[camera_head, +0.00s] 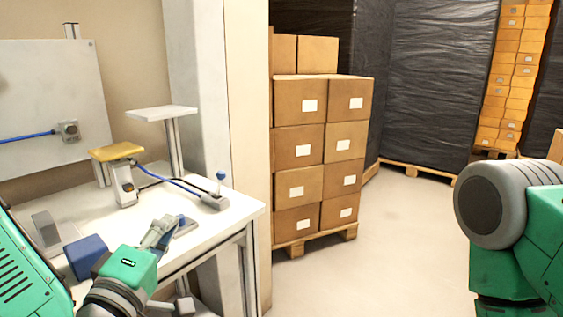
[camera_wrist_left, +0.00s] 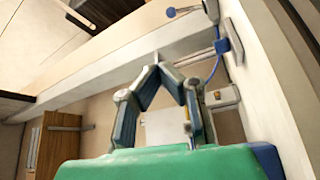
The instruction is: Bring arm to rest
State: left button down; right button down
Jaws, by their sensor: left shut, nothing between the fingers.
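My left gripper (camera_head: 168,228) is over the front part of the white table (camera_head: 235,212), in the lower left of the head view. In the left wrist view its two fingers (camera_wrist_left: 158,66) meet at their tips, with nothing between them. My right arm's grey joint and green link show at the right edge of the head view; the right gripper is out of the picture. A dark blue block (camera_head: 85,256) lies on the table to the left of my left gripper, and a device with a yellow top (camera_head: 117,152) stands behind it.
A raised white stand (camera_head: 162,113) and a small box with a blue knob (camera_head: 216,200) are on the table. A pallet stack of cardboard boxes (camera_head: 300,165) stands beyond the table, with black-wrapped pallets (camera_head: 430,85) behind. The floor (camera_head: 400,240) between the table and my right arm is clear.

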pick_arm(q)
jog(key=s+f+m+g, duration=0.4)
jog(key=s+f+g, duration=0.1)
jog(key=f, duration=0.8)
jog(key=s+f+m+g, duration=0.4)
jog(key=f+g, duration=0.1)
jog(key=f, duration=0.8)
jog(key=s+a+f+m+g+y, duration=0.1)
jog(key=s+a+f+m+g, duration=0.1)
jog(key=s, duration=0.4)
jog(key=s+a+f+m+g+y, duration=0.1)
jog(key=s+a+f+m+g, duration=0.1)
jog(key=s+a+f+g, duration=0.2)
jog(key=s+a+f+m+g+y, duration=0.1)
jog(key=s+a+f+g, duration=0.2)
jog(key=s+f, duration=0.4)
jog(key=shift+s+m, duration=0.4)
jog(key=shift+s, duration=0.6)
jog(key=shift+w, duration=0.15)
